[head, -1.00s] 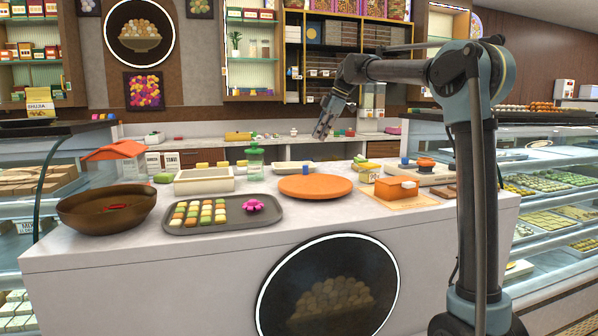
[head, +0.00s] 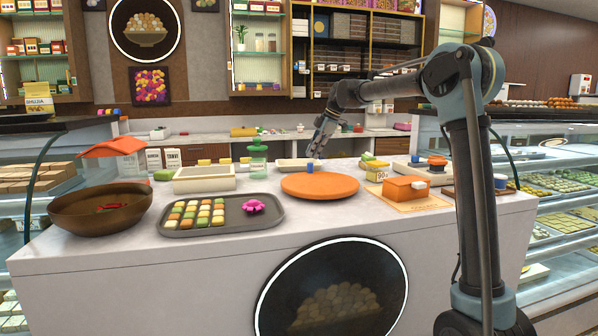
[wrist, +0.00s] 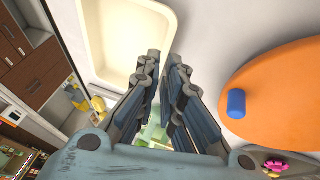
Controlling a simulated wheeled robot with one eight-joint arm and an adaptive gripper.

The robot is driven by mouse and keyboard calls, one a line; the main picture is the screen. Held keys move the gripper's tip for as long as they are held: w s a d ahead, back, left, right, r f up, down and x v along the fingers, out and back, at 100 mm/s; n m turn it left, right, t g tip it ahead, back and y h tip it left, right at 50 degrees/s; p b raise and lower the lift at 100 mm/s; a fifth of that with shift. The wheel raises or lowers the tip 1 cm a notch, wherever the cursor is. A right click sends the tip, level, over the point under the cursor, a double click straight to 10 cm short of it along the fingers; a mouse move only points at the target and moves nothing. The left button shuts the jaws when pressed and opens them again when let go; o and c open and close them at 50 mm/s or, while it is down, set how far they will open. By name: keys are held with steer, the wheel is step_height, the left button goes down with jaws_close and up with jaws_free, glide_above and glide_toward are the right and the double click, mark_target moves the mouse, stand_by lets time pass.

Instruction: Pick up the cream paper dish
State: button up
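The cream paper dish (head: 291,163) is a shallow oblong tray on the counter, behind the orange round board (head: 322,186) in the head view. In the wrist view the dish (wrist: 128,42) fills the upper left, empty inside, with rounded corners. My gripper (head: 316,154) is above the counter at the back, close to the dish's right end in the head view. In the wrist view my gripper (wrist: 165,57) shows a gap between its fingers with nothing held. Its fingertips appear beside the dish's rim; whether they touch it cannot be told.
A blue cylinder (head: 310,168) stands on the orange board. A green jar (head: 258,158) and a cream rectangular box (head: 204,180) stand to the left. A grey tray (head: 222,216) of sweets, a brown bowl (head: 101,208) and an orange box (head: 406,189) are nearer the front.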

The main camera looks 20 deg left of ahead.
steer(key=shift+a+x, duration=0.15)
steer(key=shift+x, duration=1.5)
steer(key=shift+a+x, duration=0.15)
steer(key=shift+x, duration=1.5)
steer(key=shift+s+r, duration=0.15)
steer(key=shift+s, duration=0.05)
jaws_close()
